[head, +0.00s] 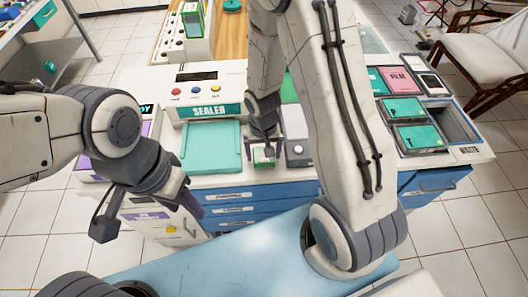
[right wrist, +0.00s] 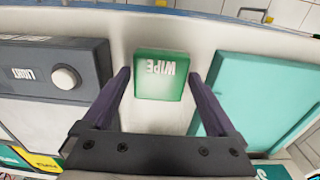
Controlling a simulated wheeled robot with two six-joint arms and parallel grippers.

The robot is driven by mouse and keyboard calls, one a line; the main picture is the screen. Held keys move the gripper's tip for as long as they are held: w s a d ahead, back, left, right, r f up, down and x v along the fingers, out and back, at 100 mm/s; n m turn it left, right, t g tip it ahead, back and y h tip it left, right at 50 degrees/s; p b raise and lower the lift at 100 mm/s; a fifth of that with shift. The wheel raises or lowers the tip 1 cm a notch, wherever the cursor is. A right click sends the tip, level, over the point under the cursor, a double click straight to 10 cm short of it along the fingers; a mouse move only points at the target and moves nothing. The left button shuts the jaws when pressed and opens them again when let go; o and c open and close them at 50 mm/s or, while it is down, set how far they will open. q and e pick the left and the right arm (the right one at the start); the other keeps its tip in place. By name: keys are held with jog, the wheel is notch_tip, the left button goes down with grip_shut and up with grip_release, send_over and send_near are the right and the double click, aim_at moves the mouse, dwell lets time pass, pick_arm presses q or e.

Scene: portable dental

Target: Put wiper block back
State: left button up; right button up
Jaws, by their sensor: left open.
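The green wiper block (head: 264,157), marked WIPE, stands on the white counter between the teal tray and the grey light unit. It also shows in the right wrist view (right wrist: 161,76), with its lettering upside down. My right gripper (head: 263,146) is above it, pointing down, with one purple finger on each side of the block. Narrow gaps show between fingers and block, so the jaws look open around it. My left gripper (head: 150,215) is open and empty, in front of the cabinet at the left, away from the block.
The teal tray (head: 211,148) lies close left of the block, with the sealer (head: 197,90) behind it. The grey light unit (right wrist: 55,70) is close on the other side. Film and other boxes (head: 398,80) and a waste bin (head: 452,122) are at the right.

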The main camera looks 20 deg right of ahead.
aim_at(262, 158)
jog(key=shift+r, duration=0.1)
notch_tip(262, 158, up, 12)
jog(key=s+a+r+n, duration=0.4)
jog(key=s+a+n, duration=0.1)
jog(key=s, duration=0.4)
jog(key=s+a+r+n+y, duration=0.1)
jog(key=s+a+r+n, duration=0.3)
jog(key=s+a, duration=0.3)
jog(key=shift+s+a+r+n, duration=0.15)
jog(key=shift+s+r+n, duration=0.05)
jog(key=shift+s+n, duration=0.75)
jog(key=shift+m, duration=0.25)
dwell(0.6)
